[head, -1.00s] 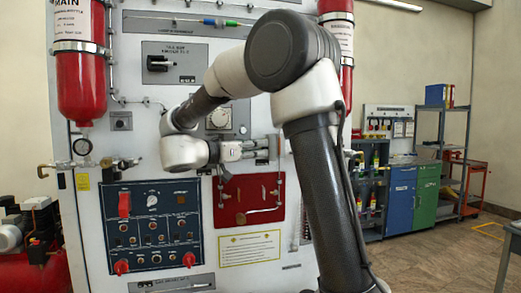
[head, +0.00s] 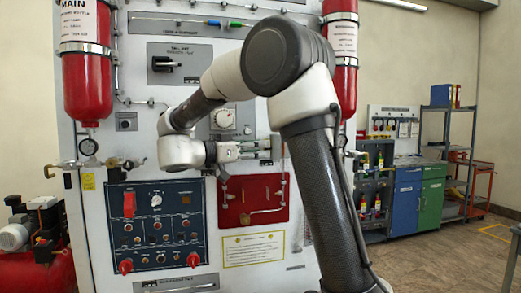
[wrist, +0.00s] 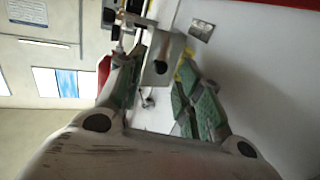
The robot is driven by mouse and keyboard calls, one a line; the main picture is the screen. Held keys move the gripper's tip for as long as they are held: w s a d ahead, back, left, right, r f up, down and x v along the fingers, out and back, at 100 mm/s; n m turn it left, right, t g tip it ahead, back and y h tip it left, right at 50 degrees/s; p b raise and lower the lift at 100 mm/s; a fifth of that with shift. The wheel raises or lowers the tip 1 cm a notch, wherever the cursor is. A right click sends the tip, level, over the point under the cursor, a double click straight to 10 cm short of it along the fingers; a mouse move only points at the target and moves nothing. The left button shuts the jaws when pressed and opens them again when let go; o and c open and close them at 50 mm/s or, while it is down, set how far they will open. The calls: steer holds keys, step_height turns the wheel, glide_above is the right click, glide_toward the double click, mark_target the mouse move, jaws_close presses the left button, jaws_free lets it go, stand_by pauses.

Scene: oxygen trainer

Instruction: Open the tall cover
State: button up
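A plate (head: 191,64) in the upper middle of the panel bears small text that seems to begin with "TALL", and a black fitting (head: 162,64) sits at its left. A tall red cover-like piece (head: 129,204) stands upright on the blue switch panel (head: 174,205). I cannot tell for sure which is the tall cover. My gripper (head: 262,148) points right in front of the panel, below and right of the plate and up and right of the red piece. In the wrist view my gripper (wrist: 160,95) has its fingers apart; a grey bracket (wrist: 162,62) shows between them, contact unclear.
A dark red plate with piping (head: 256,201) is just below my gripper. Red cylinders (head: 87,70) flank the panel. A red compressor (head: 38,265) stands at the lower left. Shelves and blue and green cabinets (head: 405,200) stand at the right, with open floor before them.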

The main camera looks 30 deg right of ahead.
steer(key=a, duration=1)
steer(key=shift+s+a, duration=0.2)
steer(key=shift+a, duration=0.1)
